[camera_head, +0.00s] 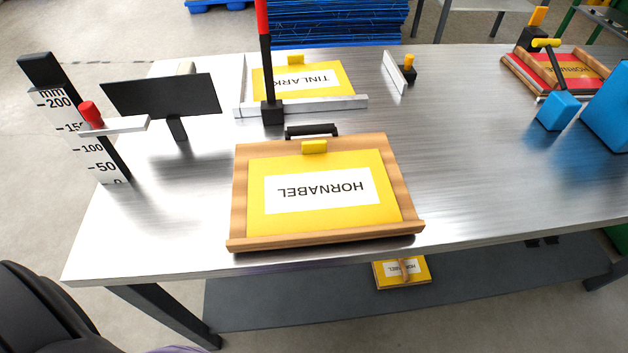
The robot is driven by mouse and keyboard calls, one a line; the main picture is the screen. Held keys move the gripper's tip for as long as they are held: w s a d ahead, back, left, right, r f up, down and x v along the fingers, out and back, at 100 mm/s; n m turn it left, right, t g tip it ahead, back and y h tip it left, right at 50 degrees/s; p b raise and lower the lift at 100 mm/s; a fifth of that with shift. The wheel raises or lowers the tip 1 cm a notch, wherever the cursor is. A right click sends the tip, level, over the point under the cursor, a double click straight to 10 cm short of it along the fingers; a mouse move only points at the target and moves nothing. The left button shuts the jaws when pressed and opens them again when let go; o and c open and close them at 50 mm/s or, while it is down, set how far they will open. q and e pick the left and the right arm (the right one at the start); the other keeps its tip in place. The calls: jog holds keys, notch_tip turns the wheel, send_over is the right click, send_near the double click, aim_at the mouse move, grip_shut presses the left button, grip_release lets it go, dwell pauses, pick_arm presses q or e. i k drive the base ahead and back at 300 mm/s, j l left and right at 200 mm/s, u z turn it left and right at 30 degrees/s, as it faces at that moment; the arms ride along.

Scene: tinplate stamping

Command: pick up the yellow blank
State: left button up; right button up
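A yellow sheet labelled HORNABEL (325,220) lies in a wooden tray (240,190) at the front middle of the metal table, its lettering upside down to me. A small yellow tab (314,146) stands at its far edge, beside the tray's black handle (311,130). A second yellow sheet, labelled TINLARK (330,72), lies behind it against white rails (310,104). I cannot tell which sheet is the blank. Neither gripper is in view.
A height scale (97,150) with a red knob and a black panel (162,95) stand at left. A red-and-black post (266,60) rises behind the tray. Blue blocks (558,110) and a red sheet (565,70) are at right. The table's right middle is clear. A yellow bundle (390,272) lies below.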

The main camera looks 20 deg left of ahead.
aim_at(316, 190)
jog(key=k+j+u, duration=0.3)
jog(key=j+u, duration=0.3)
jog(key=k+j+u, duration=0.15)
jog(key=j+u, duration=0.15)
jog(key=j, duration=0.2)
